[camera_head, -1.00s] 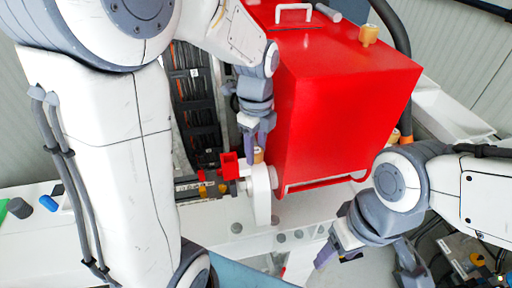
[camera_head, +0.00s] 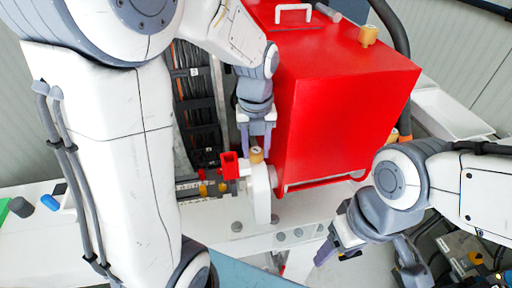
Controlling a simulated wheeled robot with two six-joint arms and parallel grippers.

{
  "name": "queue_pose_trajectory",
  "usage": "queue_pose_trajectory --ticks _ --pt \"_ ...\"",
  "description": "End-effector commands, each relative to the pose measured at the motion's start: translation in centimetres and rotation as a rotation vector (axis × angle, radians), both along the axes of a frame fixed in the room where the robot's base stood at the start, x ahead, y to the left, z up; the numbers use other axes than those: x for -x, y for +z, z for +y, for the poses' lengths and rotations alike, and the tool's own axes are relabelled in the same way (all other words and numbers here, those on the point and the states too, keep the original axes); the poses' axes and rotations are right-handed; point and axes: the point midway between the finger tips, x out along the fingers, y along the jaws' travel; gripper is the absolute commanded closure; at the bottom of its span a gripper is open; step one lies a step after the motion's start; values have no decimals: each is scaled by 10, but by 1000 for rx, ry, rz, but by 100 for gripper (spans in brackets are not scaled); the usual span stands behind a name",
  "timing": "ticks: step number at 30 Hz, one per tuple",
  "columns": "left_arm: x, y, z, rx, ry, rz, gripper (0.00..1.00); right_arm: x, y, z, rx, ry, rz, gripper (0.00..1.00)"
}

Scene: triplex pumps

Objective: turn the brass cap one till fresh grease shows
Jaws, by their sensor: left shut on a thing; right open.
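The brass cap (camera_head: 256,156) stands upright on the white fitting at the lower left corner of the red pump housing (camera_head: 345,100). My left gripper (camera_head: 257,148) comes from above and is shut on the cap, with one finger on each side. The fingers hide part of the cap's sides. No grease can be made out at this size. My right gripper (camera_head: 365,262) is open and empty at the lower right, away from the cap.
A red open box-shaped part (camera_head: 230,165) is close left of the cap. Another brass-coloured cap (camera_head: 368,35) sits on top of the red housing. A white bench (camera_head: 210,215) runs below. Black cabling (camera_head: 195,110) fills the gap left of the housing.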

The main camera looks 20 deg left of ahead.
Motion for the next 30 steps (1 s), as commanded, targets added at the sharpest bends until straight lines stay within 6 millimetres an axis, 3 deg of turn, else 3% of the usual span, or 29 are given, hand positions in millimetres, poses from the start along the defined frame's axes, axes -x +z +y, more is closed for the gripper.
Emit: queue_pose_trajectory --ticks 10,26,27,28,30 --pt "-2 2 0 1 -129 -6 100 0 1 0 0 0 0 38" --pt "-2 2 0 0 -148 -7 100 0 1 0 0 0 0 38" --pt "-2 2 0 0 -148 -7 39 0 1 0 0 0 0 38" --pt "-1 2 0 0 -148 -5 28 0 1 0 0 0 0 38" --pt "-1 1 0 0 -148 -4 24 0 1 0 0 0 0 38"
